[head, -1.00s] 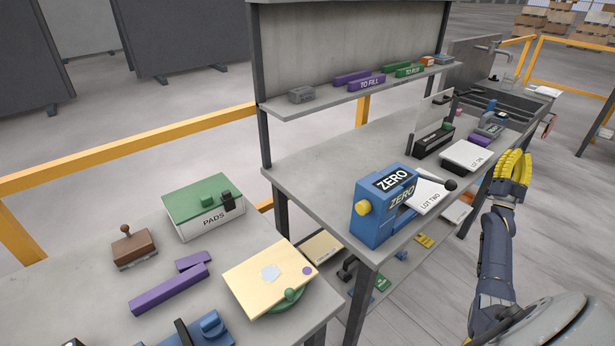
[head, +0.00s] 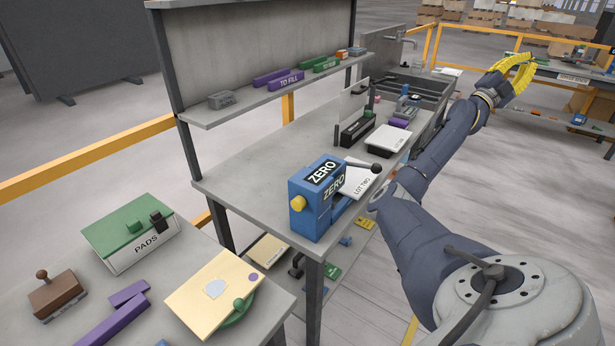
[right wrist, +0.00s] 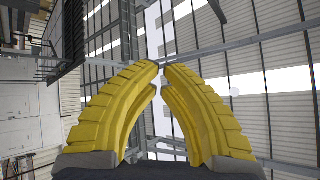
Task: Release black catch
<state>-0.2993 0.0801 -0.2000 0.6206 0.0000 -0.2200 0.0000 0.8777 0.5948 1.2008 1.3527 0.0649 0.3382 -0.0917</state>
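A black catch (head: 159,221) sits at the right part of the front edge of a box labelled PADS (head: 124,259), in the head view at the left. The box has a green lid (head: 115,224) with a green knob, and the lid lies down on it. My right gripper (head: 528,58) is far from the box, raised at the upper right. Its yellow fingers curve together, their tips almost meeting in the right wrist view (right wrist: 161,66), with nothing between them. My left gripper is not in view.
A brown stamp (head: 52,295), purple blocks (head: 103,322) and a cream board (head: 215,290) share the box's table. The bench to the right holds a blue ZERO device (head: 318,205) with a black-knobbed lever. A shelf (head: 240,108) stands above that bench.

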